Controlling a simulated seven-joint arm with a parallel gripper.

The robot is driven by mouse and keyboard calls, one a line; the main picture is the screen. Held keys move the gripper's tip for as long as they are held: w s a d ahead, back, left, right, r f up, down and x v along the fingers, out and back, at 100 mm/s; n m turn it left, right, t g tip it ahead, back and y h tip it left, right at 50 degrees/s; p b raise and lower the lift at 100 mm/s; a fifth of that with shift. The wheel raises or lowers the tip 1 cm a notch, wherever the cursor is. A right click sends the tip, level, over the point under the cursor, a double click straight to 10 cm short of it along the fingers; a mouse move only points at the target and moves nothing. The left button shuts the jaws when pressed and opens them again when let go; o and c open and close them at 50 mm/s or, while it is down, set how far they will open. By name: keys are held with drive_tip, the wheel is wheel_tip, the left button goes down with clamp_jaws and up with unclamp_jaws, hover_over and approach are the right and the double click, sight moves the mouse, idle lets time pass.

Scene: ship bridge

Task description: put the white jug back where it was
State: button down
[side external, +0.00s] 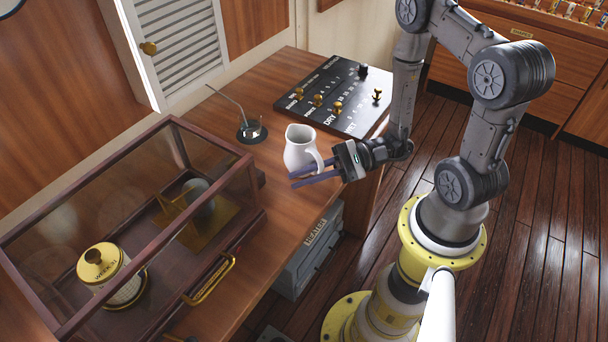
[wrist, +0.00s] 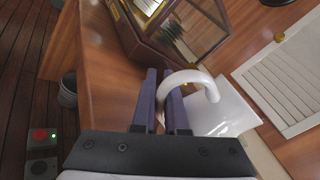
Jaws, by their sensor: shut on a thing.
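The white jug (side external: 298,150) is upright at the right-hand edge of the wooden counter (side external: 268,178) in the side view. I cannot tell whether its base touches the wood. My gripper (side external: 303,178) reaches in from the right and is shut on the jug's handle. In the wrist view the purple fingers (wrist: 165,98) close on the curved white handle (wrist: 192,76), with the jug's body (wrist: 228,108) to their right. The fingers hide part of the handle, and the lower front of the jug is partly covered in the side view.
A glass-sided case (side external: 150,225) fills the counter's near left. Bare wood lies between case and jug.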

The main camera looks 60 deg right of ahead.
drive_tip(key=c, duration=1.4)
unclamp_jaws()
drive_tip(key=shift+f, duration=0.15)
drive_tip(key=o, duration=0.5)
drive_tip(key=shift+c, duration=0.2)
drive_tip(key=shift+r, duration=0.2)
drive_tip(key=shift+v, duration=3.8)
